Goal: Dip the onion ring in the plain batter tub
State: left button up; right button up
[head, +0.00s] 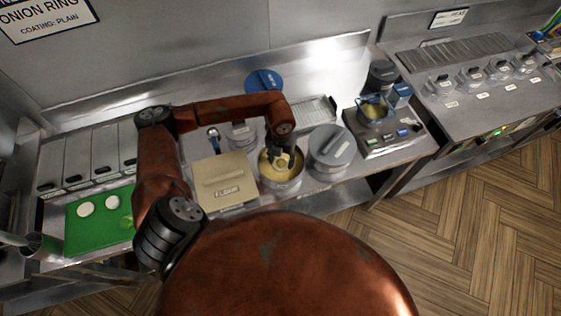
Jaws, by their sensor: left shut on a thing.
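An open round metal tub of yellow batter (282,184) stands on the counter near the middle of the head view. My left gripper (281,156) points down into its mouth and is shut on a small pale piece, which looks like the onion ring (286,161). The piece is inside the rim, at or close to the batter; I cannot tell how deep it sits. The fingers hide part of it. My right gripper is not in view.
A lidded grey tub (331,147) stands right of the batter tub, and a beige lidded box (224,184) stands left. A green board (84,234) holds pale round pieces. A wall sign (45,18) reads "ONION RING, COATING: PLAIN". A scale-like device (385,138) stands farther right.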

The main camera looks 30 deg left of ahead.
pick_arm(q)
notch_tip(320, 180, up, 8)
jog(key=p, duration=0.4)
dwell(0.4)
jog(key=shift+r, duration=0.1)
dwell(0.6)
notch_tip(320, 180, up, 3)
jog(key=shift+f+p, duration=0.1)
jog(key=shift+p, duration=0.45)
